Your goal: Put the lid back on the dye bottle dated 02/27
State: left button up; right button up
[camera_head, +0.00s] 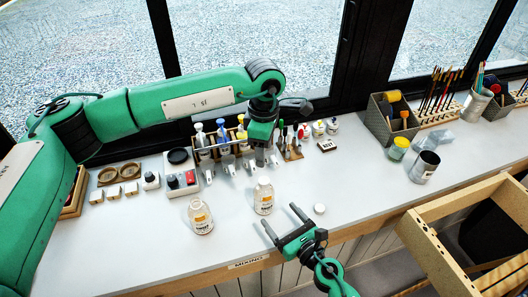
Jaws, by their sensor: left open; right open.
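Two clear bottles with orange-and-white labels stand on the white table: the left bottle (200,217) and the right bottle (264,196). Their dates are too small to read, and I cannot tell whether either is capped. A small round white lid (319,209) lies on the table to the right of the bottles, near the front edge. My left gripper (262,160) is open, pointing down above and behind the right bottle. My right gripper (281,218) is open and empty at the front edge, just in front of the right bottle and left of the lid.
A rack of dye bottles (221,134) and small tools stands at the back. A grey scale-like box (182,178) is at left. A wooden frame (425,240) is at front right. The table right of the lid is clear.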

jog(key=shift+b+v, duration=0.35)
jog(key=shift+v, duration=1.65)
